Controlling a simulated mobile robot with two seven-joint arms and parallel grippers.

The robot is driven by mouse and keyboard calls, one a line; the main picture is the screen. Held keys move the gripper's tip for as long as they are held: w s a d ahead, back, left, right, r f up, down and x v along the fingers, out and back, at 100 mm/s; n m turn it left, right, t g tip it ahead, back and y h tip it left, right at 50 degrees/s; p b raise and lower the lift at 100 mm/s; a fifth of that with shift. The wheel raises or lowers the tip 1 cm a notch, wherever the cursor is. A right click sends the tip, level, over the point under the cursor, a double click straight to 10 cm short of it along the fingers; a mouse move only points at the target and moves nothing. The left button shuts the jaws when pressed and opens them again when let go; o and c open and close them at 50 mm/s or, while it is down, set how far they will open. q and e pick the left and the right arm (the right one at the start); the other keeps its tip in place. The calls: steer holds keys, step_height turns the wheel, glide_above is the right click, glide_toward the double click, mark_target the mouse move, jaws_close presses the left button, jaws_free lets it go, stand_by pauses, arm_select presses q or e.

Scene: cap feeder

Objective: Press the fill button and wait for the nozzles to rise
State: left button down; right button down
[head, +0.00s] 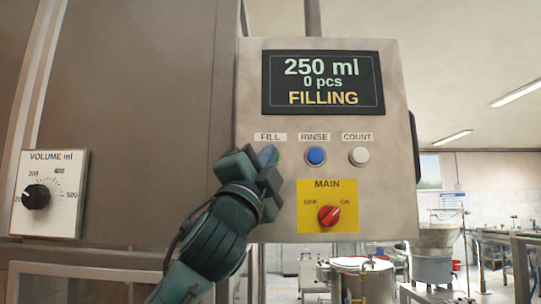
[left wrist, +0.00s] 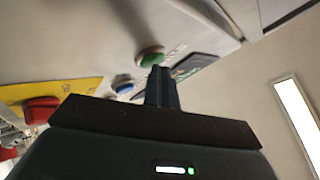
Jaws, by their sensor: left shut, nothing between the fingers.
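The fill button shows green in the left wrist view (left wrist: 150,56), right at the tips of my left gripper. My left gripper (head: 268,156) is shut and empty, with its fingertips at the button under the FILL label (head: 270,137). In the head view the gripper mostly covers the button, and I cannot tell how far it is pressed in. The display (head: 322,83) reads 250 ml, 0 pcs and FILLING. The nozzles are not in view. My right gripper is not in view.
The panel also has a blue RINSE button (head: 315,156), a white COUNT button (head: 359,156) and a red MAIN switch (head: 329,215) close by. A volume dial (head: 36,197) is on the left. Steel tanks (head: 362,280) stand in the room behind.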

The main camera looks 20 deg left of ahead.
arm_select(q)
steer(key=shift+s, duration=0.1)
steer(key=shift+s+d, duration=0.2)
steer(key=shift+s, duration=0.45)
steer(key=shift+s+d+b, duration=0.15)
steer(key=shift+s+d, duration=0.1)
steer(key=shift+s, duration=0.55)
steer(key=shift+s+d+b, duration=0.1)
steer(key=shift+s+d, duration=0.1)
steer(key=shift+s, duration=0.65)
steer(key=shift+s+d+b, duration=0.15)
steer(key=shift+s+d, duration=0.1)
steer(key=shift+s, duration=0.55)
